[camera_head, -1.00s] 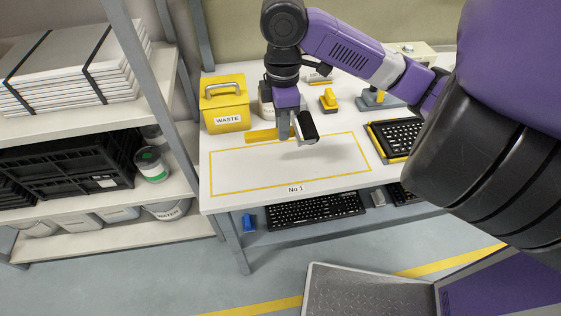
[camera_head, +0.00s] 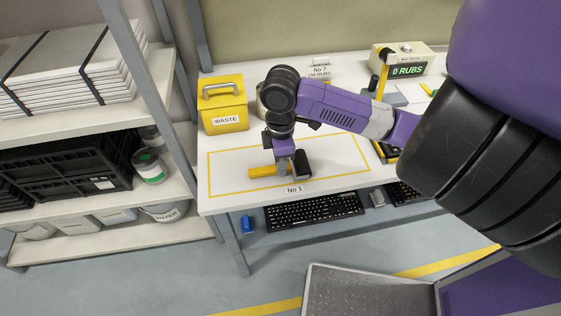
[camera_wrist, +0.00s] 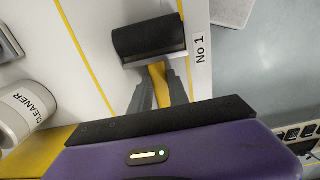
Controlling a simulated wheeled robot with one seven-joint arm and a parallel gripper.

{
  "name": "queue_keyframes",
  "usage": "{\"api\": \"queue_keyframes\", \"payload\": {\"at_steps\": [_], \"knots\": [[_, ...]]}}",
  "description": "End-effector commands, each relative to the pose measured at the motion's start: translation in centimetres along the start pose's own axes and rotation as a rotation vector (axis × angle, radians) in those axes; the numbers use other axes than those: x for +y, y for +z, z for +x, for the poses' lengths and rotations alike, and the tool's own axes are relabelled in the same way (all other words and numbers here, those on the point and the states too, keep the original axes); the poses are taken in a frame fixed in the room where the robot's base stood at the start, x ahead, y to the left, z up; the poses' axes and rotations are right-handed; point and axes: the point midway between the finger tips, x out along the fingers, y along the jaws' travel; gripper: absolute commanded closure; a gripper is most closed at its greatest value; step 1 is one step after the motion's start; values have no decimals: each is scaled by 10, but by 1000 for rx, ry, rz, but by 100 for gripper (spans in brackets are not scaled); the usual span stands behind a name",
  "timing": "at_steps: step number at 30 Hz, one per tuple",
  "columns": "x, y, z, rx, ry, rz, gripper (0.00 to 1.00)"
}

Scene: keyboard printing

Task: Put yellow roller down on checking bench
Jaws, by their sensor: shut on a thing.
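The yellow roller has a yellow handle (camera_head: 262,171) and a black drum (camera_head: 303,162). My gripper (camera_head: 284,167) is shut on the handle. The roller is low over the white bench (camera_head: 228,178), inside the yellow outline near the "No 1" label; I cannot tell if it touches the top. In the wrist view my gripper (camera_wrist: 160,85) has both fingers against the yellow handle, with the black drum (camera_wrist: 150,36) beyond the fingertips. The white bench (camera_wrist: 85,12) lies beneath. The far end of the handle is hidden by my wrist in that view.
A yellow waste box (camera_head: 222,103) stands at the bench's back left. A cleaner pot (camera_wrist: 25,115) is beside the outline. A counter reading "0 RUBS" (camera_head: 404,70) is at the back right. Keyboards (camera_head: 315,210) lie on the shelf below. The outline's left part is clear.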

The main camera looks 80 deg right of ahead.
Motion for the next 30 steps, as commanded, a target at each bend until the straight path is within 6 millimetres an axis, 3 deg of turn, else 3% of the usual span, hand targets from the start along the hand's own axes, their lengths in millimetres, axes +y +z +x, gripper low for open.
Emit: {"api": "queue_keyframes", "payload": {"at_steps": [9, 10, 12, 13, 23, 26, 30], "knots": [[0, 0, 4, 0, 1, 0, 100], [0, 0, 2, 0, 1, 0, 73], [0, 0, 2, 0, 0, 0, 59], [0, 0, 2, 0, 0, 0, 57], [0, 0, 0, 0, 0, 0, 57], [1, 0, -6, 1, 2, 0, 57], [1, -1, -28, 0, 4, -2, 57]]}}
